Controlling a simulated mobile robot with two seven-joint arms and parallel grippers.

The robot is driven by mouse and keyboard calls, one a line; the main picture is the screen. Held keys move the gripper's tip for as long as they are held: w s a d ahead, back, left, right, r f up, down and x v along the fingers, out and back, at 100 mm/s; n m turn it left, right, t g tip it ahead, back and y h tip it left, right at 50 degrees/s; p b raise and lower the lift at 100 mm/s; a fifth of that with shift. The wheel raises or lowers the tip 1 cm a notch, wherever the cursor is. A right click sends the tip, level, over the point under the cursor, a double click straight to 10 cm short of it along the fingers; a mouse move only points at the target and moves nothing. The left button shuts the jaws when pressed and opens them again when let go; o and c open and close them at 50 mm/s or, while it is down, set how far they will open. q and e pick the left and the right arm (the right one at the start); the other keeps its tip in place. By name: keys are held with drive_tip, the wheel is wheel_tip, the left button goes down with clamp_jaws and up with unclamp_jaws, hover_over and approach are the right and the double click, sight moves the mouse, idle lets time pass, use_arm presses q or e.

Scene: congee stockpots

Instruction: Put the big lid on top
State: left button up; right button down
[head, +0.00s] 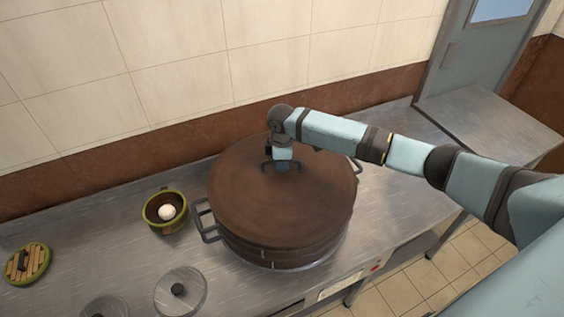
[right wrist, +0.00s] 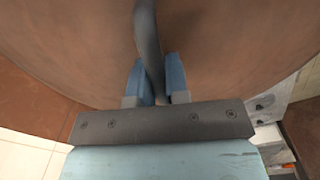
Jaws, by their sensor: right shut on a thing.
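The big lid (head: 245,205) is a round brown disc with a grey handle bar at its middle. It lies over the top of a large brown stockpot (head: 290,255) with grey side handles, on the metal counter. My right gripper (head: 283,168) reaches in from the right and is shut on the lid's handle. In the right wrist view the handle (right wrist: 148,45) runs between the two blue fingers, and the big lid fills most of the background. I cannot tell whether the lid rests fully on the rim. My left gripper is not in view.
A small green pot (head: 152,221) holding a white round thing (head: 167,212) stands left of the stockpot. A wooden-slatted green lid (head: 38,262) lies far left. Bare counter (head: 400,200) is at right; a tiled wall rises behind.

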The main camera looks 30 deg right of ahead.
drive_tip(key=shift+f, duration=0.45)
drive_tip(key=c, duration=1.4)
unclamp_jaws()
